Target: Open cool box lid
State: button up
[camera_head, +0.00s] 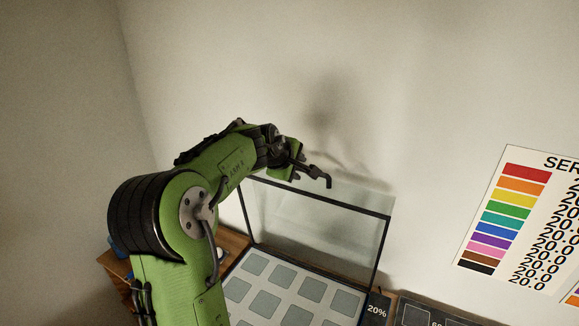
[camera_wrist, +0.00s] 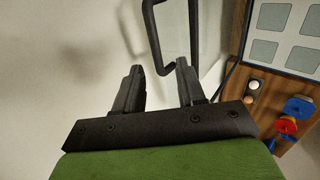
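The cool box (camera_head: 268,270) is a case with a pale panel of grey squares inside, seen in the head view at bottom centre. Its clear lid (camera_head: 315,232), edged in black, stands steeply raised above the panel. My gripper (camera_head: 322,180) is at the lid's upper edge in the head view; whether it touches is unclear. In the wrist view my gripper (camera_wrist: 160,70) has its fingers apart with nothing between them. A bent black bar (camera_wrist: 163,68), seemingly part of the lid's frame or handle, lies just beyond the fingertips. The box's lower part is hidden.
A pale wall stands close behind the lid. A colour chart (camera_head: 510,215) hangs at the right. A dark sign reading 20% (camera_head: 377,308) is beside the box. The wrist view shows small knobs (camera_wrist: 254,85) and blue and red pieces (camera_wrist: 292,115) on wood at the right.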

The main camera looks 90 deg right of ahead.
jog(key=v, duration=0.6)
jog(key=shift+r, duration=0.15)
